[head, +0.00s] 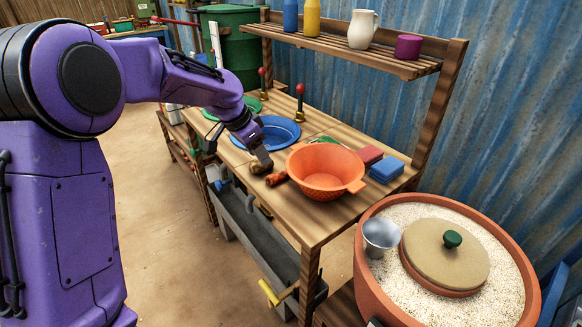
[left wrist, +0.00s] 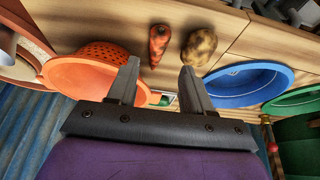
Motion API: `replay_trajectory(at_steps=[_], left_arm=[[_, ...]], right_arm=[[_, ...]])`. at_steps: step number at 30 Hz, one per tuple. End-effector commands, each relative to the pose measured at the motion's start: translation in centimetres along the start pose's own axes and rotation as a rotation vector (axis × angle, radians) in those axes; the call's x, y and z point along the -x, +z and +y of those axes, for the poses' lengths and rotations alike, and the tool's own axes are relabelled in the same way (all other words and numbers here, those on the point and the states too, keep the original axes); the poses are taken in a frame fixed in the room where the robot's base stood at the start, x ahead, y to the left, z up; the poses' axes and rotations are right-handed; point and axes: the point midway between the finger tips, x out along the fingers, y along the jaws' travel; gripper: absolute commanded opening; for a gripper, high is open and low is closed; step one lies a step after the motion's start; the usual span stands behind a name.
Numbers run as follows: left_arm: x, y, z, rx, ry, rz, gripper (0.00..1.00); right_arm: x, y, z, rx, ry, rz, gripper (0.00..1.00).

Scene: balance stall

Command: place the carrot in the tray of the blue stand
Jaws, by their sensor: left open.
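The orange carrot (head: 276,179) lies on the wooden counter, just left of the orange colander; it also shows in the left wrist view (left wrist: 158,46). The brown potato (left wrist: 200,46) lies beside it. My left gripper (head: 262,162) is open and empty, tilted down close to the carrot and potato. In the left wrist view the fingertips (left wrist: 160,66) are spread, with the carrot in front of the gap. The round blue tray (head: 279,133) is behind the gripper on the counter; it also shows in the wrist view (left wrist: 247,84). My right gripper is out of view.
The orange colander (head: 326,168) stands close to the carrot. A green tray (head: 240,105) is beyond the blue one. Two red-knobbed posts (head: 300,101) rise by the trays. Blue (head: 387,169) and red blocks (head: 369,156) lie at the back right, under a shelf (head: 340,50).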

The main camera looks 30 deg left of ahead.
Motion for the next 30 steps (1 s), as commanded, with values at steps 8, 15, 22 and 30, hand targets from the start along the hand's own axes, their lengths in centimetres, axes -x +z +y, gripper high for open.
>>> replay_trajectory(at_steps=[8, 15, 22, 30], left_arm=[[-4.0, 0.1, 0.1, 0.000, 0.002, -0.005, 0.50], [-7.3, 0.4, 0.2, 0.002, 0.002, -0.005, 0.50], [-10.5, 0.5, 0.2, 0.000, -0.001, -0.002, 0.50], [-10.6, 0.5, 0.2, 0.000, -0.001, -0.001, 0.34]], right_arm=[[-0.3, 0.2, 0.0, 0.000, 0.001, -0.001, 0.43], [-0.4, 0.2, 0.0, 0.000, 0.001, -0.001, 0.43], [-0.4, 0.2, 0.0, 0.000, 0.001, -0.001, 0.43], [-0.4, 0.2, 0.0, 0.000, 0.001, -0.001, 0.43]])
